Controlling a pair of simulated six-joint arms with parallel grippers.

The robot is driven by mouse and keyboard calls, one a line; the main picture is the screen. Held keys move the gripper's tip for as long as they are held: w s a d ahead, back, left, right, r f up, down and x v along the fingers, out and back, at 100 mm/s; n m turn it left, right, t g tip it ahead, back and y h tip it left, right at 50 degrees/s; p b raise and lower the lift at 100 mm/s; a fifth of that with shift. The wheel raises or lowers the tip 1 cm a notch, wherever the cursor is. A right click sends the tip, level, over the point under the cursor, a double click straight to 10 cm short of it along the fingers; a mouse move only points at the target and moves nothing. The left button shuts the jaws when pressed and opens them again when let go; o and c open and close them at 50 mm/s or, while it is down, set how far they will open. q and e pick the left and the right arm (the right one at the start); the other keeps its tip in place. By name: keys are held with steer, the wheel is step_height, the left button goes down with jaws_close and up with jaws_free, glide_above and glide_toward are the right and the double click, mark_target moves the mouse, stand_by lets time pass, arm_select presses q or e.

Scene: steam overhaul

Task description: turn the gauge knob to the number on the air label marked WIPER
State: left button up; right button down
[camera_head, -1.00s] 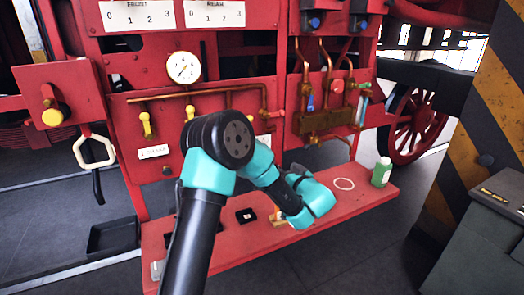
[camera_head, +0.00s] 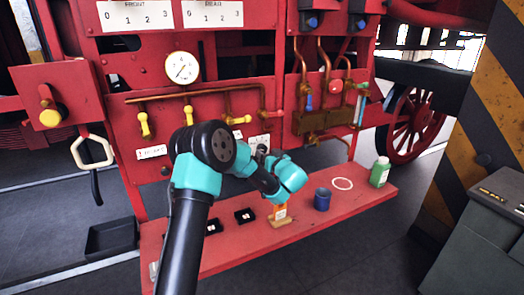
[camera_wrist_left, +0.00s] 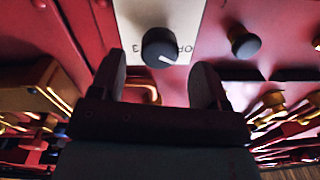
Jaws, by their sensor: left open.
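A round black knob (camera_wrist_left: 160,47) with a white pointer line sits on a white plate (camera_wrist_left: 190,25) in the left wrist view. Upside-down print by it shows "OP" and "3". The plate shows partly in the head view (camera_head: 256,141), low on the red panel. My left gripper (camera_wrist_left: 162,88) is open, its fingers apart near the knob, with nothing between their tips. In the head view this gripper (camera_head: 262,151) points at the plate, partly behind my wrist. A white dial gauge (camera_head: 181,68) is higher on the panel. A small white label (camera_head: 152,152) is too blurred to read. My right gripper is not in view.
Yellow valve handles (camera_head: 145,124) and copper pipes line the panel. The red shelf (camera_head: 345,206) below holds a blue mug (camera_head: 322,199), a green bottle (camera_head: 380,172), a white ring (camera_head: 343,184), black boxes (camera_head: 244,215) and an orange card on a stand (camera_head: 281,211).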

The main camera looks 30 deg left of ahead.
mark_target(263, 151)
arm_select(q)
steer(key=shift+x, duration=2.4)
steer(key=c, duration=0.9)
